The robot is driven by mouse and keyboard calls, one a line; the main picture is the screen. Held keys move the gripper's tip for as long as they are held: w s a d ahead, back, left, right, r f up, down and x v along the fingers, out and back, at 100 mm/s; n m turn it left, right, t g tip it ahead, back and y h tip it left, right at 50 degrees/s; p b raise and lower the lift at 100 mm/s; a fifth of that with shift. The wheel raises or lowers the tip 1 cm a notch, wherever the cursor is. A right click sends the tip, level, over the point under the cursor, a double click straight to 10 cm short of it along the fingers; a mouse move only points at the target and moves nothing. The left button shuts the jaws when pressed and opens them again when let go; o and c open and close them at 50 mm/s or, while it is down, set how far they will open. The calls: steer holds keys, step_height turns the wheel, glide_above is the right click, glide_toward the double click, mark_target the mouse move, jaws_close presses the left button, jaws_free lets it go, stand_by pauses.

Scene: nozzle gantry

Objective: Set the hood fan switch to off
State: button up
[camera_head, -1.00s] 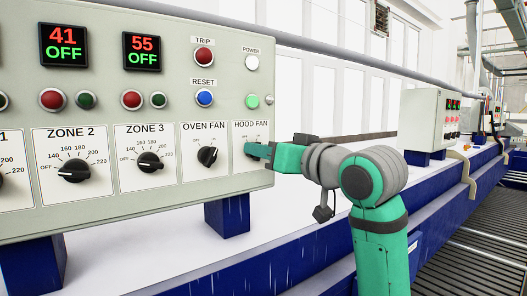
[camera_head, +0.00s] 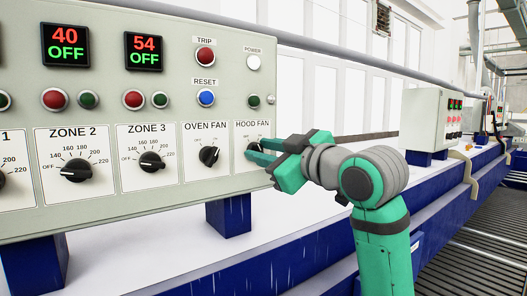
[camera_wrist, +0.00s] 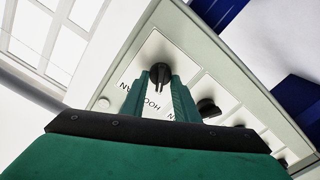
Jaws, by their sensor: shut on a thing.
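The hood fan switch is a black rotary knob under the HOOD FAN label, at the right end of the control panel (camera_head: 180,110). The fingers partly hide it in the head view. In the wrist view the knob (camera_wrist: 159,72) stands between my two green fingertips, with a white pointer mark on the side facing the gripper. My gripper (camera_head: 259,150) is shut on this knob and is rolled to a tilt. The dial marks around the knob are too hidden to read in the head view.
The oven fan knob (camera_head: 209,155) sits just left of the hood fan. Above are a blue reset button (camera_head: 206,98), a red trip button (camera_head: 205,56), a white power lamp (camera_head: 253,63) and a dark green lamp (camera_head: 254,101).

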steer(key=shift+o, duration=0.2)
stand_by(0.3)
steer(key=o, duration=1)
